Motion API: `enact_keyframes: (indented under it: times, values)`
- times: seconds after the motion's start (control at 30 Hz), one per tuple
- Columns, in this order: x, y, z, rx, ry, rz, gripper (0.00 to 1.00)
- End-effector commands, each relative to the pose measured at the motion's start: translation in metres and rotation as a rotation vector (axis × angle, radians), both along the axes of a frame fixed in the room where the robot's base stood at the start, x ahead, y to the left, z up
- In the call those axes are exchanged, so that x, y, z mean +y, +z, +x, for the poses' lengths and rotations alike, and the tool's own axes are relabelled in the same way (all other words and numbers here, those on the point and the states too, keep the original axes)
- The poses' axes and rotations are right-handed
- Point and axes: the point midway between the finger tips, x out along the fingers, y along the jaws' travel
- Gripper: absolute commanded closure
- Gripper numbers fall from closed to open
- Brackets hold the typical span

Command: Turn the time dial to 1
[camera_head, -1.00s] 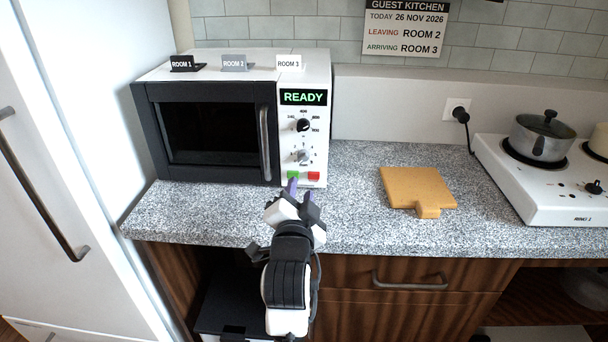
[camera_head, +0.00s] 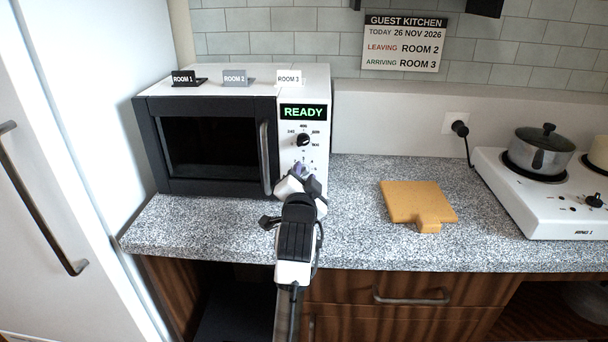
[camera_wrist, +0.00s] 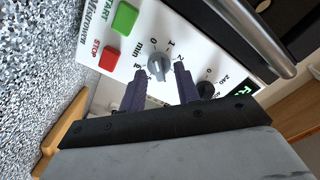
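The time dial (camera_wrist: 158,67) is a small grey knob on the microwave's white control panel, with "min" and a number scale around it. In the wrist view my gripper (camera_wrist: 158,78) has its two dark purple fingers apart, one on each side of the dial. A gap shows between each finger and the knob; I cannot tell how deep the fingers reach. I cannot read the dial's setting surely. In the head view my gripper (camera_head: 300,174) is in front of the lower panel and hides most of this dial. The microwave (camera_head: 205,145) display reads READY.
A black dial (camera_head: 303,140) sits above; it also shows in the wrist view (camera_wrist: 206,89). The green START button (camera_wrist: 125,18) and red STOP button (camera_wrist: 110,59) are close by. The door handle (camera_head: 265,158) stands out left. A cutting board (camera_head: 415,202) lies right.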

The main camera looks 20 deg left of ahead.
Motion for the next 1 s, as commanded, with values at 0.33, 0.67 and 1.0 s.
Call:
enact_keyframes:
  times: [0.33, 0.67, 1.0]
  values:
    - [-0.0001, -0.0001, 0.0, 0.0, 0.0, 0.0, 0.86]
    - [-0.0005, -0.0016, -0.0001, 0.007, -0.001, 0.028, 0.96]
    - [-0.0011, -0.0048, 0.0001, 0.064, -0.001, 0.225, 0.96]
